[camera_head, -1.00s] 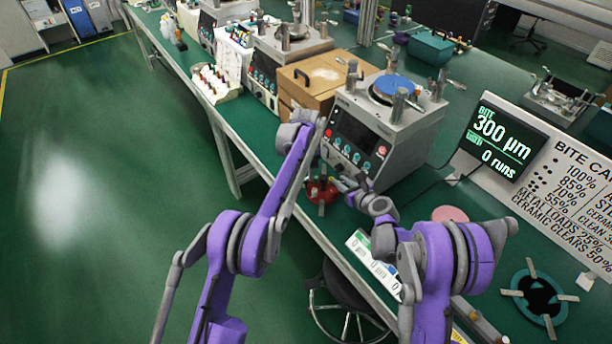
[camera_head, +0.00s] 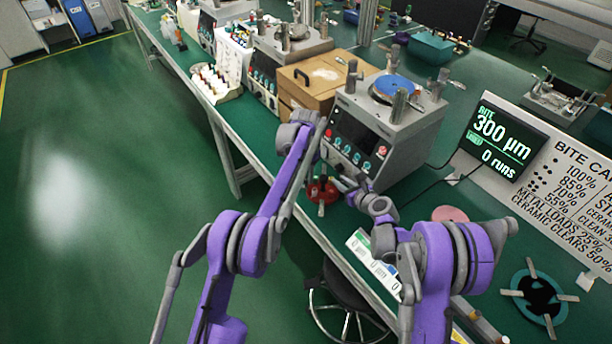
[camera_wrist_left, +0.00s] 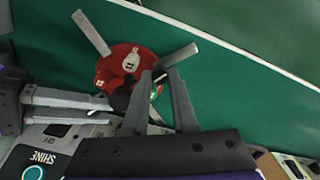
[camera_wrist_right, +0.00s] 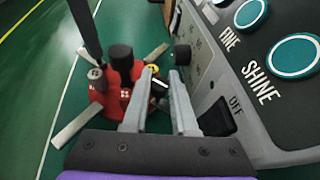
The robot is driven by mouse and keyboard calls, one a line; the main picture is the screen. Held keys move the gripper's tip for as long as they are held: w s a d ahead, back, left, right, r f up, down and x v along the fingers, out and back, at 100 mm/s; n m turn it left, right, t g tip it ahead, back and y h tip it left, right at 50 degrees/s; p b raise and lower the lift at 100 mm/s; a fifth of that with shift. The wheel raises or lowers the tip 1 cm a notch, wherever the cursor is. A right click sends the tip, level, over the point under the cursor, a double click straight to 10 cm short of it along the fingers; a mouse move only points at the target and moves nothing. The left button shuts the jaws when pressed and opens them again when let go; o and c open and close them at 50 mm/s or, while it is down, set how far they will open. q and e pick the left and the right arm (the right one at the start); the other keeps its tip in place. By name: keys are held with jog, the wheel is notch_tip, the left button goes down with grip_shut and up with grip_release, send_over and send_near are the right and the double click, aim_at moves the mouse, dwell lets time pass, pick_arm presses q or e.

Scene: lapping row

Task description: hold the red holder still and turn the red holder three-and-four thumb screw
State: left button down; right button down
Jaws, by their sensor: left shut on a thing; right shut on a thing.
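The red holder (camera_head: 322,190) sits on the bench's near edge below the machine front; it is a round red body with grey bars sticking out. It shows larger in the left wrist view (camera_wrist_left: 124,66) and the right wrist view (camera_wrist_right: 112,98). My left gripper (camera_wrist_left: 161,74) is shut at the holder's rim beside a grey bar; the exact contact is partly hidden. My right gripper (camera_wrist_right: 162,76) is shut at the holder's side, on what seems to be a small thumb screw, mostly hidden by the fingers. A black knob (camera_wrist_right: 121,58) stands up from the holder.
The grey lapping machine (camera_head: 372,135), with its row of knobs, stands close behind the holder. A white card (camera_head: 374,262) lies right of it near the bench edge. A pink disc (camera_head: 450,214) and a teal ring with grey bars (camera_head: 518,300) lie farther right.

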aim_at(306, 179)
pick_arm(q)
jog(key=shift+m, duration=0.6)
jog(key=c, duration=0.7)
grip_release()
jog(key=shift+r, duration=0.1)
notch_tip(306, 179, up, 12)
dwell(0.3)
